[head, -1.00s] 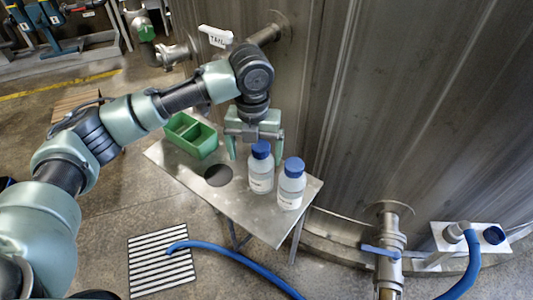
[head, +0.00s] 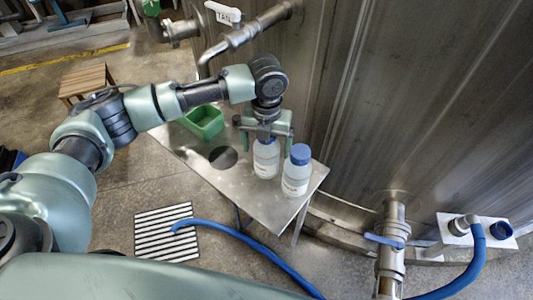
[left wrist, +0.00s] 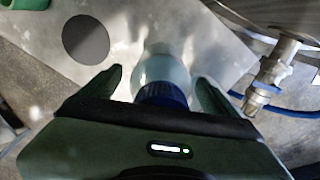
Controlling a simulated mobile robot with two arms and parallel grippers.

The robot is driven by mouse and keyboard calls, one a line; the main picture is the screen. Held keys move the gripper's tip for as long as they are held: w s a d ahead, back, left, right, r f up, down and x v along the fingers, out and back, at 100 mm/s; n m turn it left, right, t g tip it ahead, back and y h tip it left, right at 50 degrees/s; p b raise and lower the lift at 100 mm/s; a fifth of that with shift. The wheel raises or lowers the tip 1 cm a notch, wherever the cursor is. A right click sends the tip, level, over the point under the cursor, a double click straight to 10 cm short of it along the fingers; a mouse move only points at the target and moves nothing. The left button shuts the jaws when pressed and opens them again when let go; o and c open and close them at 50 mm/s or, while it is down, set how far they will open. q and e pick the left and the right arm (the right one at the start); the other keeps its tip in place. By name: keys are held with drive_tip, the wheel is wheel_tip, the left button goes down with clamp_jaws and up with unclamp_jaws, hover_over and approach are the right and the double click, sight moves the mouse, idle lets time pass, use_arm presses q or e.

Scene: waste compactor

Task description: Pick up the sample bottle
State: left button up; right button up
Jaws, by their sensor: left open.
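Two white bottles with blue caps stand upright on a small metal table (head: 230,185). My left gripper (head: 268,148) is open above the left bottle (head: 265,163), with a finger on each side of it. The gripper hides that bottle's cap in the head view. The right bottle (head: 297,174) stands beside it, outside the fingers. In the left wrist view, the blue cap and pale body of a bottle (left wrist: 162,68) lie between the open fingers of the left gripper (left wrist: 158,82), with gaps on both sides. My right gripper is not in view.
A green bin (head: 203,122) and a dark round disc (head: 223,157) are on the table, left of the bottles. A large metal tank wall (head: 420,100) rises behind. A blue hose (head: 250,240) and a floor grate (head: 166,232) lie in front.

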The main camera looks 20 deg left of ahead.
use_arm(q)
drive_tip(key=shift+w, duration=0.1)
clamp_jaws()
drive_tip(key=shift+r, duration=0.1)
